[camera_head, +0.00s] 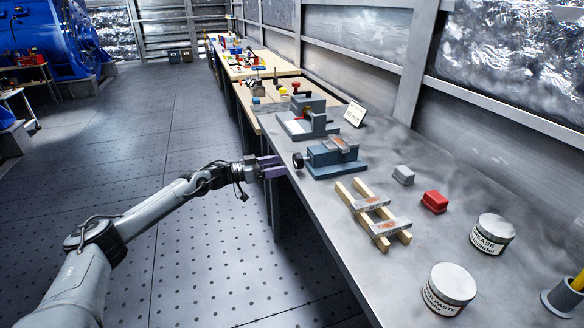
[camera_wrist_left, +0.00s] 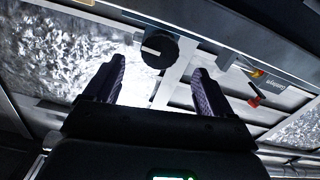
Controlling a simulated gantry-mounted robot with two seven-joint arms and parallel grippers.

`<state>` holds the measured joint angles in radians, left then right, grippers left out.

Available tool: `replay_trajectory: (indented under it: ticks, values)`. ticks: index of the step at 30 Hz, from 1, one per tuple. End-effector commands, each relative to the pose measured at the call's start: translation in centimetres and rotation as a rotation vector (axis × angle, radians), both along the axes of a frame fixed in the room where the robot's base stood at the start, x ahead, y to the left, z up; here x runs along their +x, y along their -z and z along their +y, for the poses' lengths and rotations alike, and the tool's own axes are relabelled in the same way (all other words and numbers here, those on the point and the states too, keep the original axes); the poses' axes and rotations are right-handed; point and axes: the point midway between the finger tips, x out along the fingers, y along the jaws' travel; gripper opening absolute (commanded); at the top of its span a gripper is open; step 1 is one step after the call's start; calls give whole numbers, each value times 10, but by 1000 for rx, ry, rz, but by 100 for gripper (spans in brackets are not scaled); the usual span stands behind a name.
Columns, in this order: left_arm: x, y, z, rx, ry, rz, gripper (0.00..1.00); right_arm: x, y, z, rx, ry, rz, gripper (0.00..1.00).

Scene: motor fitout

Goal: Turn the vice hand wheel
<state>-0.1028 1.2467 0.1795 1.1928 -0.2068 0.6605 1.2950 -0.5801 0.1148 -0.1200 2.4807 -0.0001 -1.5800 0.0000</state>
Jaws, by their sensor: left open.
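The vice (camera_head: 333,158) is a blue-grey block on the metal bench, with a reddish-grey piece on its top. Its black hand wheel (camera_head: 298,160) faces left, toward the bench's front edge. My left gripper (camera_head: 272,167) has purple fingers and is open and empty, just left of the wheel and apart from it. In the left wrist view the dark round wheel (camera_wrist_left: 159,50) with a pale mark shows beyond and between the two fingertips (camera_wrist_left: 160,75). My right gripper is not in view.
On the bench (camera_head: 345,225) are wooden rails (camera_head: 358,200) with metal pieces, a grey block (camera_head: 403,175), a red block (camera_head: 434,201) and two labelled tins (camera_head: 449,288). Another grey machine (camera_head: 305,118) stands behind the vice. The floor left of the bench is clear.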

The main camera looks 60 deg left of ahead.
Motion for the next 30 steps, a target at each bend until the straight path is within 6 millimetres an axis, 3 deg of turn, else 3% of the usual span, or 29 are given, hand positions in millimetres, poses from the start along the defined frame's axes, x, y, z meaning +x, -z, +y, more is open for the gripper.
replay_trajectory:
  ticks: [15, 30]
  values:
    - [41, 0, -10, 0, -2, -4, 84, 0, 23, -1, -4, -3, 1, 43]
    - [58, -1, -15, 2, -1, 0, 84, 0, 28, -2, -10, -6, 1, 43]
